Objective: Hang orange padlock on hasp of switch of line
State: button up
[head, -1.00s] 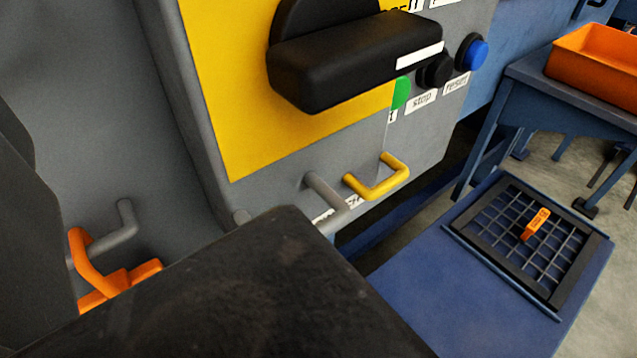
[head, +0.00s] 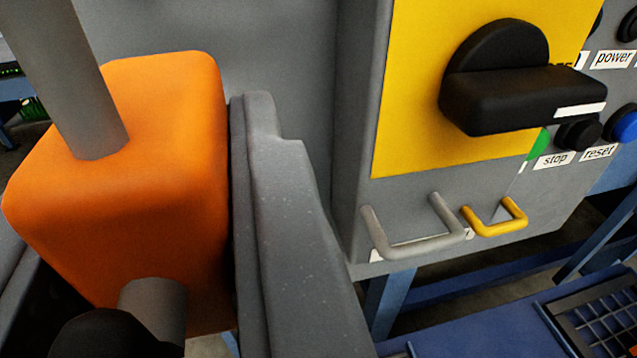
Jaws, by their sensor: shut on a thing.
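An orange block with grey rod parts, which I take to be the orange padlock (head: 150,190), fills the left of the head view, very close to the camera. My gripper (head: 215,235) is shut on it; a grey finger stands along its right side, and the other finger is not clear. The black rotary switch (head: 522,85) sits on a yellow plate (head: 425,90) on the grey box to the right. Below the plate are a grey loop (head: 415,243) and a smaller yellow loop (head: 500,218), both empty. The padlock is apart from both loops.
A blue surface with a dark grid (head: 605,325) lies below right.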

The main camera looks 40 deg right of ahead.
jog(key=s+d+f+b, duration=0.4)
jog(key=s+f+b, duration=0.6)
jog(key=s+f, duration=0.35)
jog(key=p, duration=0.4)
send_near(400, 237)
jog(key=shift+x, duration=3.25)
jog(key=shift+f+b, duration=0.4)
jog(key=shift+f, duration=0.3)
jog(key=o, duration=1)
